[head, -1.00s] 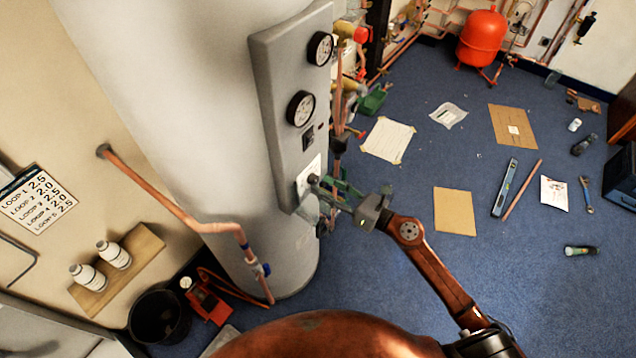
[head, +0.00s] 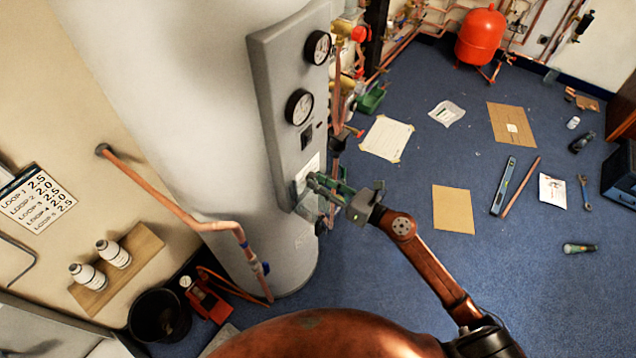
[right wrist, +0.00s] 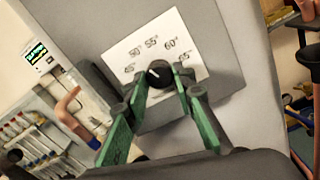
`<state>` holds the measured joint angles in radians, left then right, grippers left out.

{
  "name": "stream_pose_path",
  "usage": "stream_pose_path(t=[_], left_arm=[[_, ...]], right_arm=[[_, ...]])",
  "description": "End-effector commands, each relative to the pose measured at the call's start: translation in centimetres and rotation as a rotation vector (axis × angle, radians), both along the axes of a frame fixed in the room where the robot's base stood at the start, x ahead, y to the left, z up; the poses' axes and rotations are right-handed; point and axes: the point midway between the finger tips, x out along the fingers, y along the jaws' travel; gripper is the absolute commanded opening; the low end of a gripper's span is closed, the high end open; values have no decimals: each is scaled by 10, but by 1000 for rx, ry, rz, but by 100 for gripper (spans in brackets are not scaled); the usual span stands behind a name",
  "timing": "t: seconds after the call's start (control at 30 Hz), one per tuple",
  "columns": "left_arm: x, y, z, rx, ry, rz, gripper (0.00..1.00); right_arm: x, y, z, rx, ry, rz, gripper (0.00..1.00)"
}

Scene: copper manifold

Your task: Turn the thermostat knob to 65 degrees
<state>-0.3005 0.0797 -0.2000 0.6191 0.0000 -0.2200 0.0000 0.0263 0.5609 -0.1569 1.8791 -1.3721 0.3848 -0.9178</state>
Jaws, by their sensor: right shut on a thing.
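The thermostat knob (right wrist: 159,74) is a small dark knob on a white dial plate (right wrist: 186,45) marked 45, 50, 55, 60 and 65 degrees. Its pale pointer mark appears to point up and left, toward the 50 side. My right gripper (right wrist: 161,84) has its green fingers on either side of the knob and is shut on it. In the head view, my right gripper (head: 316,184) reaches the lower end of the grey panel (head: 278,100) and hides the knob. My left gripper is not in view.
Two round gauges sit higher on the panel, the upper gauge (head: 318,47) and lower gauge (head: 299,107). The panel is on a large pale tank (head: 190,110). Copper pipes (head: 337,110) and valves stand just behind the panel. Blue floor right of my arm is partly clear.

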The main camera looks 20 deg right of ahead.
Motion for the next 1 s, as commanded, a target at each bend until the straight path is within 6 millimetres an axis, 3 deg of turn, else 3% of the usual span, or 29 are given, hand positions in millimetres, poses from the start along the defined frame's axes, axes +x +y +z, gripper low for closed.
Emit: stream_pose_path(t=[0.1, 0.47, 1.0], left_arm=[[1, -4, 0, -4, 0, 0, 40], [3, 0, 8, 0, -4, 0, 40], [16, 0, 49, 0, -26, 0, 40]], right_arm=[[-1, 9, 1, -1, -2, 2, 0], [-2, 1, 2, 58, 46, 3, 0], [-2, 0, 4, 417, 327, 1, 0]])
